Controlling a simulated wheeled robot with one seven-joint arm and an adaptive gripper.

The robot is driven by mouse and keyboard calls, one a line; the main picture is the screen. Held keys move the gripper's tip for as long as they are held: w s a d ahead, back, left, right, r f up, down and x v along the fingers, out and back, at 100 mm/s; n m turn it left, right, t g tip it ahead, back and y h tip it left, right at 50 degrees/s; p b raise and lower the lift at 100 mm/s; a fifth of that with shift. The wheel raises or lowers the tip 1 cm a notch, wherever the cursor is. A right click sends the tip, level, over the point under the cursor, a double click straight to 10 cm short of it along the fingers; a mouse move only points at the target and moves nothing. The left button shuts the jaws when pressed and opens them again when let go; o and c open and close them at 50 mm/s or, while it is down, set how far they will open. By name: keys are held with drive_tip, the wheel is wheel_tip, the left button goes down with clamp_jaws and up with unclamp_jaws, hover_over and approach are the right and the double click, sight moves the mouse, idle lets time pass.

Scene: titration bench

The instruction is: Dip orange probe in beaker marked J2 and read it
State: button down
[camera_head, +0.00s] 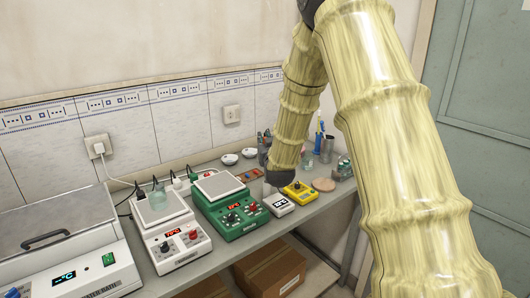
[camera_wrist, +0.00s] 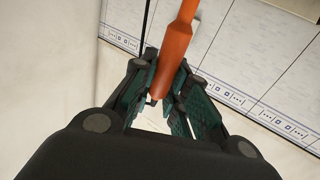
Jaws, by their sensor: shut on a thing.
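In the wrist view, my gripper (camera_wrist: 166,88) is shut on the orange probe (camera_wrist: 178,42). The probe is a slim orange rod that crosses between the dark green finger pads and runs out of the top of the picture. In the head view my arm covers the middle right, and I cannot make out the gripper or the probe there. No J2 mark is readable. A small white meter (camera_head: 280,204) with a dark display lies on the bench; its reading is too small to tell.
A white stirrer (camera_head: 170,240) and a green stirrer (camera_head: 232,213) stand side by side. A water bath (camera_head: 75,265) fills the left end. A yellow device (camera_head: 299,191), small glassware (camera_head: 345,168) and a round tan pad (camera_head: 324,184) lie toward the far end. Cardboard boxes (camera_head: 270,268) sit below.

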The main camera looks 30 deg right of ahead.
drive_tip(key=shift+r, duration=0.5)
drive_tip(key=shift+w+r+p, duration=0.15)
drive_tip(key=shift+r+p, duration=0.65)
drive_tip(key=shift+r, duration=0.95)
drive_tip(key=shift+f, duration=0.1)
